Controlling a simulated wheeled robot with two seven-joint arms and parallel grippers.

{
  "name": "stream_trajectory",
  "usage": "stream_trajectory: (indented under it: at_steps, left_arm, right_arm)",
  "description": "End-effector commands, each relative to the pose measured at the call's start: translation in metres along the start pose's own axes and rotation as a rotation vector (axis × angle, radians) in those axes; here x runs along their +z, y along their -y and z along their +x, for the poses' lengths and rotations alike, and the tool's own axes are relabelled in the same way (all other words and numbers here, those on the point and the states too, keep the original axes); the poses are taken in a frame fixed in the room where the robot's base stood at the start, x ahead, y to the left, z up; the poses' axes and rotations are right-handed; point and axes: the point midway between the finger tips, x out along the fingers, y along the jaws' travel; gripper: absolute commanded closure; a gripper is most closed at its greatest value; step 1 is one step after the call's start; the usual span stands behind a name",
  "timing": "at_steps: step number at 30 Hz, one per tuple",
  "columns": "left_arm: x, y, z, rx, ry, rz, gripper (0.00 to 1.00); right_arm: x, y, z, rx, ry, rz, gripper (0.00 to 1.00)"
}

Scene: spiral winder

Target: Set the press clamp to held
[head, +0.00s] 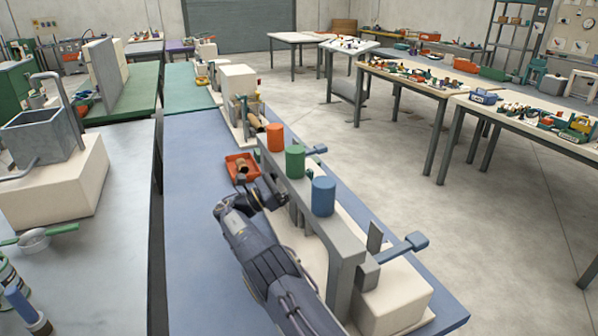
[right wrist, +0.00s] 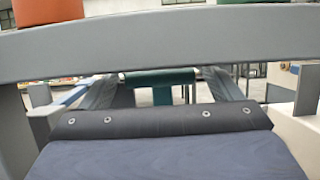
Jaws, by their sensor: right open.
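A grey beam (head: 300,185) on uprights carries an orange cylinder (head: 275,137), a green cylinder (head: 295,161) and a blue cylinder (head: 323,196). A blue-grey lever (head: 403,249) sticks out at its near right end, and a smaller lever (head: 315,150) shows beyond the green cylinder. I cannot tell which part is the press clamp. My right gripper (head: 262,193) is open and low at the left side of the beam. In the right wrist view its fingers (right wrist: 165,90) reach under the beam (right wrist: 150,50), with a dark green T-shaped part (right wrist: 165,82) showing between them. My left gripper is not in view.
An orange tray (head: 240,168) with a brown piece stands just beyond the gripper on the blue bench (head: 195,220). A white block machine (head: 237,85) stands farther back. A cream block with a grey box (head: 40,135) is on the left bench. Blue bench surface left of my arm is clear.

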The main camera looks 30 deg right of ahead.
Motion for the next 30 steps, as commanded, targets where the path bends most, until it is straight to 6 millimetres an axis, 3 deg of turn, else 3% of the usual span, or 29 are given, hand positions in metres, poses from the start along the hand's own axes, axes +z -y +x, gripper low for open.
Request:
stream_trajectory:
  at_steps: [4,13,27,30]
  left_arm:
    - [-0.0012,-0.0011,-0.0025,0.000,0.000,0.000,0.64]
    - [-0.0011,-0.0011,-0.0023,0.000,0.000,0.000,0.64]
    - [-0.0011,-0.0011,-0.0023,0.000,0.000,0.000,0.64]
    - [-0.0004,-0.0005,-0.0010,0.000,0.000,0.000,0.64]
  right_arm:
    - [0.0001,0.0001,0.0114,0.001,-0.002,-0.001,0.15]
    - [-0.0005,0.0001,0.0133,0.001,-0.001,0.000,0.16]
    - [-0.0004,0.0002,0.0131,0.000,-0.001,0.000,0.77]
    - [-0.0016,0.0002,0.0156,-0.001,0.000,0.000,0.77]
